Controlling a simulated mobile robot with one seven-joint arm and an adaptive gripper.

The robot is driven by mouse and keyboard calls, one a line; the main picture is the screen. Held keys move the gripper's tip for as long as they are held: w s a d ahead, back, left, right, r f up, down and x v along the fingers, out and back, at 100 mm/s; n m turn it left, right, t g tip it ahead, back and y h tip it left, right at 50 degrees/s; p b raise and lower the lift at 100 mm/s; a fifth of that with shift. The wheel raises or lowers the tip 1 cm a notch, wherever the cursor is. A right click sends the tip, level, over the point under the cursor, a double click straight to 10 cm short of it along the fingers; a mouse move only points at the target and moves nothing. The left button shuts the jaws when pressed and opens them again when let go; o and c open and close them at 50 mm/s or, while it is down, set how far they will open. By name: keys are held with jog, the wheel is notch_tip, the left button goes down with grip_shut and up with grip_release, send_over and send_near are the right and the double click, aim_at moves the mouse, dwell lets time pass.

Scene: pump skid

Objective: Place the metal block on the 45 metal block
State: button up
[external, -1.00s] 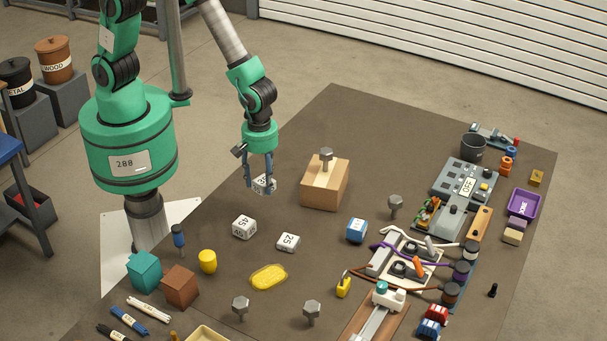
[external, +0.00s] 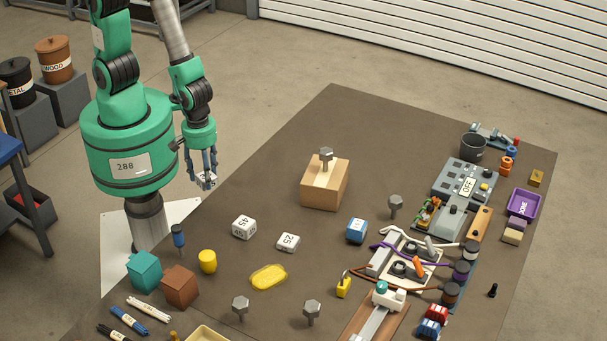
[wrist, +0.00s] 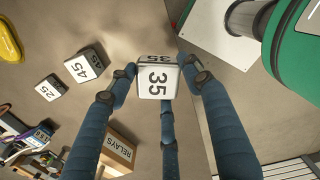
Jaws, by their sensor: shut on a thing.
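My gripper (external: 205,180) is shut on a white block marked 35 (wrist: 158,82), held above the table's left edge. The held block also shows between the fingers in the external view (external: 206,181). The white block marked 45 (external: 244,227) lies on the table, to the right of and nearer the camera than my gripper. It also shows in the wrist view (wrist: 83,65), left of the held block. A white block marked 25 (external: 288,242) lies just right of the 45 block. Nothing rests on either block.
A wooden box (external: 325,184) with a bolt on top stands right of my gripper. A yellow cylinder (external: 207,261), a yellow oval piece (external: 268,278) and a blue-handled tool (external: 178,237) are near the 45 block. The table between my gripper and the 45 block is clear.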

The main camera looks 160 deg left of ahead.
jog(key=shift+w, duration=0.1)
jog(key=b, duration=0.2)
send_over(242, 222)
jog(key=shift+a+f, duration=0.1)
jog(key=shift+f, duration=0.65)
jog(key=shift+f, duration=0.1)
jog(key=shift+f+b, duration=0.3)
jog(key=shift+f, duration=1.35)
jog(key=shift+f, duration=0.2)
jog(key=o, duration=1.4)
jog(key=shift+r, duration=0.15)
